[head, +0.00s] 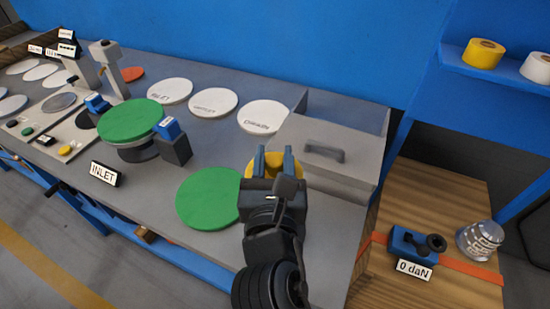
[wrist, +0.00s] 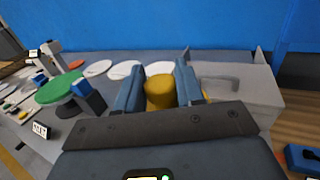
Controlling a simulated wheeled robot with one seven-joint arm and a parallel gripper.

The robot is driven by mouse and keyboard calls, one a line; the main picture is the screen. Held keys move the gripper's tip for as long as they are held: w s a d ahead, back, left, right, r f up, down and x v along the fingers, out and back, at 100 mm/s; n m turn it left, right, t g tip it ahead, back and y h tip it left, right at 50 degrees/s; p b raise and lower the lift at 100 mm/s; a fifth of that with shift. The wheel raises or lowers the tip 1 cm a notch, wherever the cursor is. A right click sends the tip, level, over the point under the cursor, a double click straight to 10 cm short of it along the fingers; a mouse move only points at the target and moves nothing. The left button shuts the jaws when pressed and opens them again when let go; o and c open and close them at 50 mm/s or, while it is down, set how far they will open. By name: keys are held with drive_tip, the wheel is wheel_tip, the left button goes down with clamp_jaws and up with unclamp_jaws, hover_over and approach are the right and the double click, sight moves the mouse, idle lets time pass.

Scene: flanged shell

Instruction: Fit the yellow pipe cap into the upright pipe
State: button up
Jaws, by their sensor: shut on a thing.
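My gripper (head: 274,156) is shut on a yellow part (head: 252,168), which I take to be the yellow pipe cap. In the wrist view its rounded yellow body (wrist: 159,92) sits between the two blue fingers of my gripper (wrist: 158,72). My gripper hides much of it in the head view, and I cannot tell whether it touches the bench. I cannot make out an upright pipe in either view. A green disc (head: 130,120) lies on a round fixture between blue-topped clamps, left of my gripper.
Another green disc (head: 205,198) lies flat just left of my gripper. A grey lidded box (head: 335,165) stands close on the right. White labelled discs (head: 213,102) line the bench's back. An INLET sign (head: 104,174) stands near the front edge.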

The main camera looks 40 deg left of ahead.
drive_tip(key=shift+f, duration=0.1)
wheel_tip(320, 180, down, 6)
drive_tip(key=b, duration=0.4)
drive_tip(key=shift+r, duration=0.2)
drive_tip(key=shift+p, duration=0.85)
idle(1.6)
drive_tip(key=shift+f+b, duration=1.3)
drive_tip(key=shift+f, duration=0.5)
drive_tip(key=o, duration=1.1)
drive_tip(key=shift+o, duration=0.2)
